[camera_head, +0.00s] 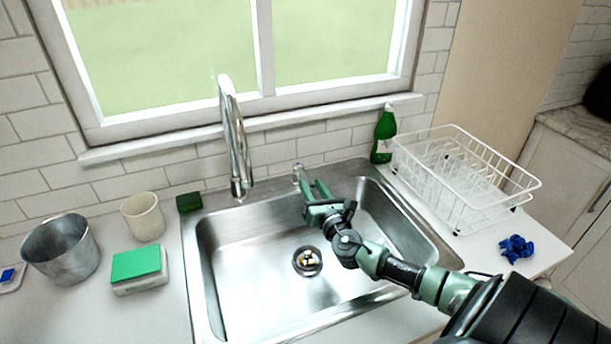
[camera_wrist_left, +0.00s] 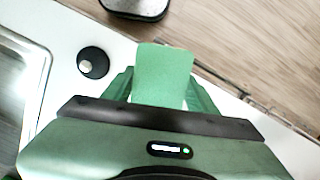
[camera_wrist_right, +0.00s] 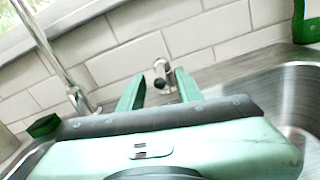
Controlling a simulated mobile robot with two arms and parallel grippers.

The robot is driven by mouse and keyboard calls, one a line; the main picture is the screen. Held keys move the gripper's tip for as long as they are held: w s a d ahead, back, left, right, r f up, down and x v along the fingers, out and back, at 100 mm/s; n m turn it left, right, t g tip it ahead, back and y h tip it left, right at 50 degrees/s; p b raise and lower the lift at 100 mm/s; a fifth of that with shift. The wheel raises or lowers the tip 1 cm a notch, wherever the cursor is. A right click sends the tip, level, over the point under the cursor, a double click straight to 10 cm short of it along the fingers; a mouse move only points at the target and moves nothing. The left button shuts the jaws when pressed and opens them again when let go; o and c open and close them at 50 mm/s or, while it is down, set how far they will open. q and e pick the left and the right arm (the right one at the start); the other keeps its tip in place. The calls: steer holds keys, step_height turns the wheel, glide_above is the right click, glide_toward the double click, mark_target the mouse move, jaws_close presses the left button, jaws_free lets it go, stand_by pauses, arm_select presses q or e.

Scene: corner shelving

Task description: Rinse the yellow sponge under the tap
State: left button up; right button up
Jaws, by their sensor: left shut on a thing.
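The chrome tap (camera_head: 232,140) stands behind the steel sink (camera_head: 255,225). It also shows in the right wrist view (camera_wrist_right: 62,72). A small chrome fitting (camera_head: 297,173) stands to its right. My right gripper (camera_head: 312,190) is open over the back of the sink, its fingers pointing at this fitting, which shows between them in the right wrist view (camera_wrist_right: 162,72). My left gripper (camera_wrist_left: 165,92) is shut on a pale green slab (camera_wrist_left: 165,70), over the white counter. No yellow side shows, so I cannot tell whether it is the sponge. The left gripper is outside the head view.
A metal pot (camera_head: 60,250), a cream cup (camera_head: 143,216), a green-topped white block (camera_head: 138,268) and a dark green block (camera_head: 189,202) stand left of the sink. A green bottle (camera_head: 384,137), a white dish rack (camera_head: 465,180) and a blue crumpled thing (camera_head: 516,248) are right.

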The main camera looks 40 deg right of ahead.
mark_target(300, 168)
steer(key=shift+x, duration=2.6)
jaws_close()
steer(key=shift+f, duration=0.1)
